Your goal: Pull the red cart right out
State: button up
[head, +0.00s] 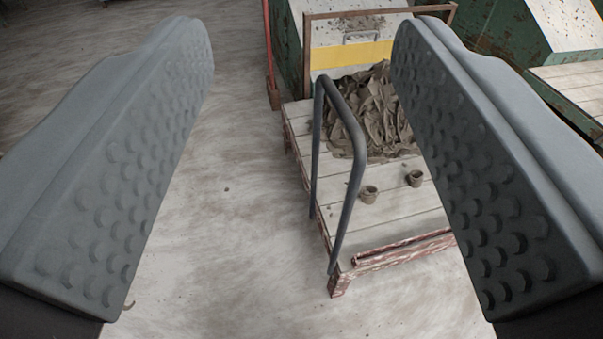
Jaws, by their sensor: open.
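The red cart (336,285) is a low flat cart with pale planks and worn red edges, right of centre in the head view. A dark bent-tube handle (358,155) rises from its near left side. The right finger hides the cart's right part.
A green bin with a white and yellow front panel (350,54) stands behind the heap. More green bins (505,45) stand at the back right. A red pole tool (271,70) stands upright left of the panel. The floor (215,230) left of the cart is clear.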

jog(key=shift+w+f, duration=0.1)
jog(key=shift+c, duration=1)
jog(key=n+g+h, duration=0.7)
jog(key=g+h, duration=0.1)
jog(key=h, duration=0.4)
send_near(333, 103)
jog(key=shift+h, duration=0.3)
jog(key=x, duration=1.3)
jog(key=shift+w+a+f, duration=0.1)
jog(key=shift+f, duration=0.05)
grip_shut()
